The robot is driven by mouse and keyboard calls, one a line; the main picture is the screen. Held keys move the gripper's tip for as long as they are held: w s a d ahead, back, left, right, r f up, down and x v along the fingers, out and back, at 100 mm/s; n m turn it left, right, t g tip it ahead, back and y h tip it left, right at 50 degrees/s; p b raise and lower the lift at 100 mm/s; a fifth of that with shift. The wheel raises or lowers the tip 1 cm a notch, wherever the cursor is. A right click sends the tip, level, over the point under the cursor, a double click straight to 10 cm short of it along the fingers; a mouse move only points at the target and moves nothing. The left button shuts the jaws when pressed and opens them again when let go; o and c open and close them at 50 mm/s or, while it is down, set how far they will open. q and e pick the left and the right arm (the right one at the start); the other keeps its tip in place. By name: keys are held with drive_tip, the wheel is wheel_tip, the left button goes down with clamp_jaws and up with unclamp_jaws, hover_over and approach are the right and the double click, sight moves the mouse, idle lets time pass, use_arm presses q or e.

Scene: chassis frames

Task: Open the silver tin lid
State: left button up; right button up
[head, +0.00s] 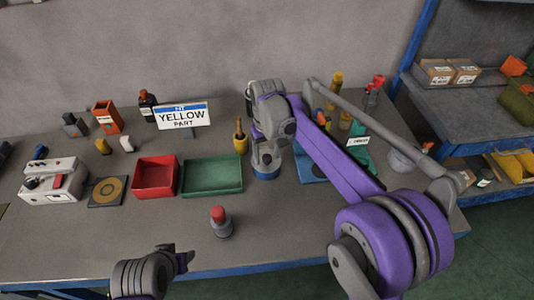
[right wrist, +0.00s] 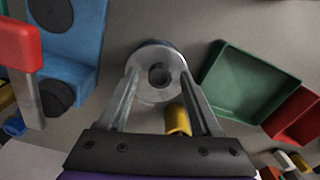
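A green tray (head: 212,190) and a red tray (head: 155,192) lie left of the tin. A yellow pot (head: 240,144) stands close behind it. A red-topped bottle (head: 221,222) stands in front of the trays. A blue object (right wrist: 75,50) lies right of the tin in the head view.

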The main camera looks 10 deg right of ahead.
clamp_jaws()
idle(1.2)
